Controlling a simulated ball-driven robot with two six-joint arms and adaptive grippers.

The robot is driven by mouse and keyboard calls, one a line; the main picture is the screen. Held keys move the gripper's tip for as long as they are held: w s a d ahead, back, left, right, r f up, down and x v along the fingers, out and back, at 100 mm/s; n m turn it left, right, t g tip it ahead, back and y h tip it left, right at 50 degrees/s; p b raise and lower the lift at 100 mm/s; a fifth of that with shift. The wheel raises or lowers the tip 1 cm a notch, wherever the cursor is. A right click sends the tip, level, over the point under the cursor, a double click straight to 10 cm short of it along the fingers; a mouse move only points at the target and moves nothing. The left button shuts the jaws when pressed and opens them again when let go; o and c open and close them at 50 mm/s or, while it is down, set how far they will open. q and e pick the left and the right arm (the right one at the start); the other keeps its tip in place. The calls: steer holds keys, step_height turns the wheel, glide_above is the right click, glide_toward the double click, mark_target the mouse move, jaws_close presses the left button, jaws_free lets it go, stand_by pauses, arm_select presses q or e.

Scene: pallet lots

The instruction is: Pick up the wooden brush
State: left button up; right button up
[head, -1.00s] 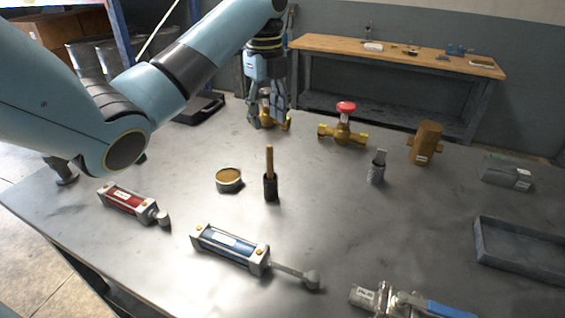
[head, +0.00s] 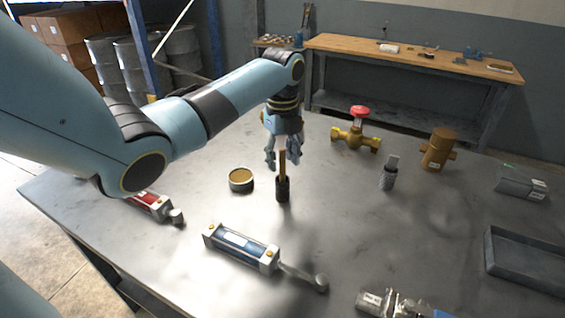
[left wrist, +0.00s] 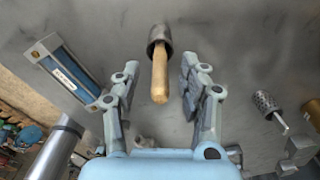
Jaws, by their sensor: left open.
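The wooden brush (head: 282,180) stands upright on the metal table, with a tan wooden handle on top and a dark cylindrical lower part. In the left wrist view the brush (left wrist: 160,75) shows its handle pointing toward the gripper, between the two fingers. My left gripper (head: 284,160) is open, just behind and above the brush in the head view, with its fingers on either side of the handle. In the left wrist view the open fingers (left wrist: 160,88) appear apart from the handle. My right gripper is not in view.
A round tin (head: 240,180) stands left of the brush. A blue cylinder (head: 240,247) lies in front, a red one (head: 150,205) at left. A red-handled valve (head: 357,135), a knurled tool (head: 389,175) and a brown fitting (head: 437,150) stand to the right. A grey tray (head: 525,262) is at far right.

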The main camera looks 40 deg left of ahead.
arm_select(q)
jaws_close()
